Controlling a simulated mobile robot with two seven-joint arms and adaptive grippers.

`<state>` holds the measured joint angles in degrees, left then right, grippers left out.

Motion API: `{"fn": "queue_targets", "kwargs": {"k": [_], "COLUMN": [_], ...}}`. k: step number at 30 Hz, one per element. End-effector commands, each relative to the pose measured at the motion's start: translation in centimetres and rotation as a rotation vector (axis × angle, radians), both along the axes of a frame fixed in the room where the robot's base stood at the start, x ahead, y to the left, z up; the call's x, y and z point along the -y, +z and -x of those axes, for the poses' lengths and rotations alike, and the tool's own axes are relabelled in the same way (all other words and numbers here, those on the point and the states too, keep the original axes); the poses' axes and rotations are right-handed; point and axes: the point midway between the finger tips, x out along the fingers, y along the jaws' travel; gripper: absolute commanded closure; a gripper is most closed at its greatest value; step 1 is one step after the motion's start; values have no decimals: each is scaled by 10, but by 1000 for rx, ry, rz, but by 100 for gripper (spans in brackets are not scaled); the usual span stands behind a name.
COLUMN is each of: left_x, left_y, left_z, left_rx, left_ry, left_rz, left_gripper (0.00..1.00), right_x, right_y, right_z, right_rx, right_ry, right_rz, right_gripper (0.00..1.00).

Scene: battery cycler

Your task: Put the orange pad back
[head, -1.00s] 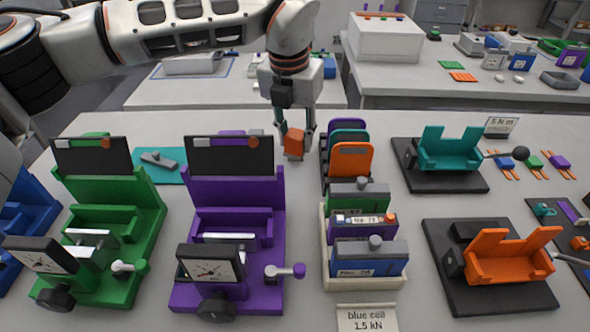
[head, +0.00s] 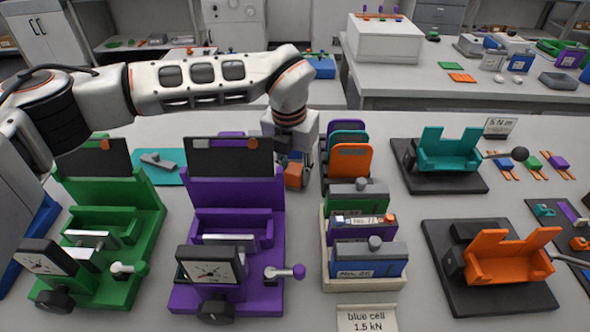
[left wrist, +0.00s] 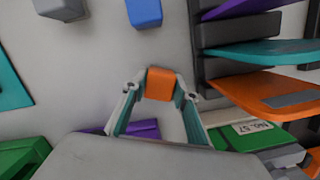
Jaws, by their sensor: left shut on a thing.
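The orange pad (head: 296,175) is a small block held between the fingertips of my left gripper (head: 295,168), behind the purple press and left of the slotted rack. In the left wrist view the orange pad (left wrist: 161,84) sits between both fingertips of the left gripper (left wrist: 161,90), which are shut on it. Whether its underside touches the table is hidden. A blue block (left wrist: 144,12) and a grey block (left wrist: 60,8) of similar form lie on the table beyond it. My right gripper is not in view.
The black rack (head: 326,182) with purple, teal and orange plates stands close right of the gripper. The purple press (head: 272,245) and green press (head: 145,230) stand in front and left. A cream tray (head: 338,284) holds several cells. Bare table lies around the pad.

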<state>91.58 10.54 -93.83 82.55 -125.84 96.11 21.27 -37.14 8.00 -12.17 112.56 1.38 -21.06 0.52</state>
Motion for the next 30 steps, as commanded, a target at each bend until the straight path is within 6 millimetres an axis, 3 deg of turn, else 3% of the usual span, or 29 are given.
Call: {"fn": "queue_targets", "kwargs": {"k": [4, 5, 6, 7, 20, 30], "left_x": [0, 0, 0, 0, 0, -4], "left_y": [-4, -4, -4, -3, 4, 65], "left_z": [0, 0, 0, 0, 0, 9], "left_rx": [0, -1, 0, 0, 1, 3], "left_ry": [0, 0, 0, 0, 0, 1], "left_rz": [0, 0, 0, 0, 0, 0], "left_gripper": [92, 69, 58, 55, 55, 55], "right_x": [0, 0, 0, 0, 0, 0], "right_y": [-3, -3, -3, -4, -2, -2], "right_z": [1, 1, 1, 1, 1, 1], "right_rx": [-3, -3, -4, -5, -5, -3], "right_ry": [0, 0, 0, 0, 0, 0], "right_rz": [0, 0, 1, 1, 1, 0], "right_gripper": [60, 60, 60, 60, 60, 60]}}
